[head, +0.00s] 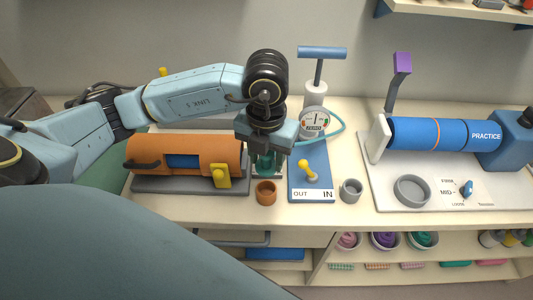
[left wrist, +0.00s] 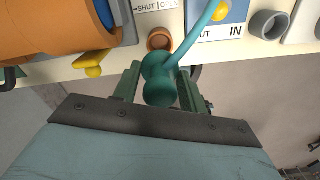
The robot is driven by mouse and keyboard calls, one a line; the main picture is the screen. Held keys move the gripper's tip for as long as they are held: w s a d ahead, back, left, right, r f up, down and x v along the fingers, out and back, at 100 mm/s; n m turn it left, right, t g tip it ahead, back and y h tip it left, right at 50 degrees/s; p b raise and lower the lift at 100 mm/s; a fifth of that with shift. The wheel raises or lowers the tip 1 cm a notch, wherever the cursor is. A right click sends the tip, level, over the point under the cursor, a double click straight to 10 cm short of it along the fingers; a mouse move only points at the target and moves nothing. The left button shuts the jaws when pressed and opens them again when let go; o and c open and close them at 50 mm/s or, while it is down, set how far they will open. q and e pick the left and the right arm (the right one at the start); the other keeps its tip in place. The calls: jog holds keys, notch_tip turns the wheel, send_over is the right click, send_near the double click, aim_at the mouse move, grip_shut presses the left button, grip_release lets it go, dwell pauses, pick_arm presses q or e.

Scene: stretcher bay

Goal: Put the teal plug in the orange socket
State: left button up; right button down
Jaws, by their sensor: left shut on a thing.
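My left gripper (head: 266,158) is shut on the teal plug (head: 264,165). The plug also shows between the green fingers in the left wrist view (left wrist: 158,82), with a teal hose (left wrist: 203,32) running from it. The orange socket (head: 266,193) is a small open ring on the bench, just in front of and below the plug in the head view. It also shows beyond the plug's tip in the left wrist view (left wrist: 160,40). The plug looks apart from the socket; its height above the bench is hard to tell. My right gripper is not in view.
An orange cylinder (head: 200,154) with a yellow lever (head: 221,176) stands left of the socket. A blue practice cylinder (head: 430,134) lies further right.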

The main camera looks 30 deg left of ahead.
aim_at(266, 169)
pick_arm(q)
jog(key=shift+f+b, duration=1.4)
jog(key=shift+f, duration=0.8)
jog(key=shift+f+b, duration=0.65)
jog(key=shift+f+b, duration=1.4)
jog(key=shift+b, duration=0.05)
jog(key=o, duration=1.1)
jog(key=shift+c, duration=0.2)
jog(key=shift+r, duration=0.1)
notch_tip(266, 169, up, 13)
jog(key=shift+r+p, duration=0.15)
jog(key=shift+p, duration=0.55)
